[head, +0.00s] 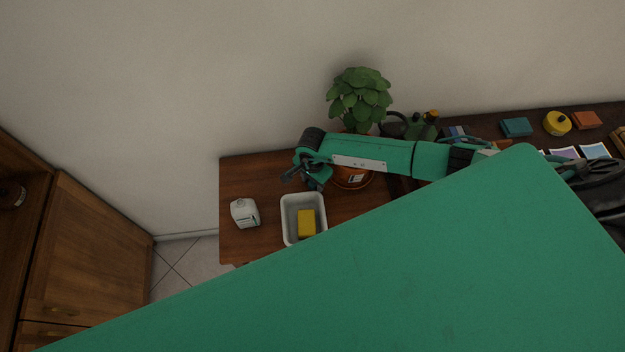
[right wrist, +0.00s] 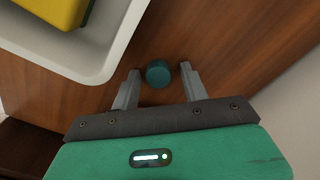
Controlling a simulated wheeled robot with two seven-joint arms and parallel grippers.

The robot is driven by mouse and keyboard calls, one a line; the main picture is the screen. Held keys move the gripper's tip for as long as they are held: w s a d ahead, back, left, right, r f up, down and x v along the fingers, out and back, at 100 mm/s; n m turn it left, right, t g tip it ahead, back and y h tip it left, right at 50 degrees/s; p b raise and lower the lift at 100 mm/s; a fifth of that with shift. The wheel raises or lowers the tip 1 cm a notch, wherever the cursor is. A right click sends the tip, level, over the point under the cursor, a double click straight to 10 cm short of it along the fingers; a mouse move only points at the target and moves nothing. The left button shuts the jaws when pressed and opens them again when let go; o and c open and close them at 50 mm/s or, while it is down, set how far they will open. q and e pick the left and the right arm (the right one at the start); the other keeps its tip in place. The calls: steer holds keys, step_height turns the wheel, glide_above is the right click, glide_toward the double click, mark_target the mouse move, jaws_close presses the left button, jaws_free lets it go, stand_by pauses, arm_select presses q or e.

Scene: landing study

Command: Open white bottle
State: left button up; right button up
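The white bottle (head: 244,213) stands on the left part of the wooden table, left of a white tray (head: 290,236); I cannot make out its top clearly. My right gripper (head: 288,176) is above the table, behind the tray and to the right of the bottle, apart from it. In the right wrist view its two fingers (right wrist: 160,85) are spread, with a small round teal cap (right wrist: 158,73) between their tips. Narrow gaps show beside the cap, and I cannot tell whether it lies on the wood. My left gripper is not in view.
A yellow block (head: 306,223) lies in the tray. A potted plant (head: 358,100) and a dark green watering can (head: 420,126) stand at the back. Several small items line the table's right side. A wooden cabinet (head: 90,255) is at left. A large green panel hides the foreground.

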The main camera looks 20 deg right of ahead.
mark_target(313, 183)
steer(key=shift+r, duration=0.1)
steer(key=shift+r+p, duration=0.2)
steer(key=shift+p, duration=0.15)
step_height(313, 183, up, 12)
steer(key=p, duration=0.6)
steer(key=shift+f, duration=0.15)
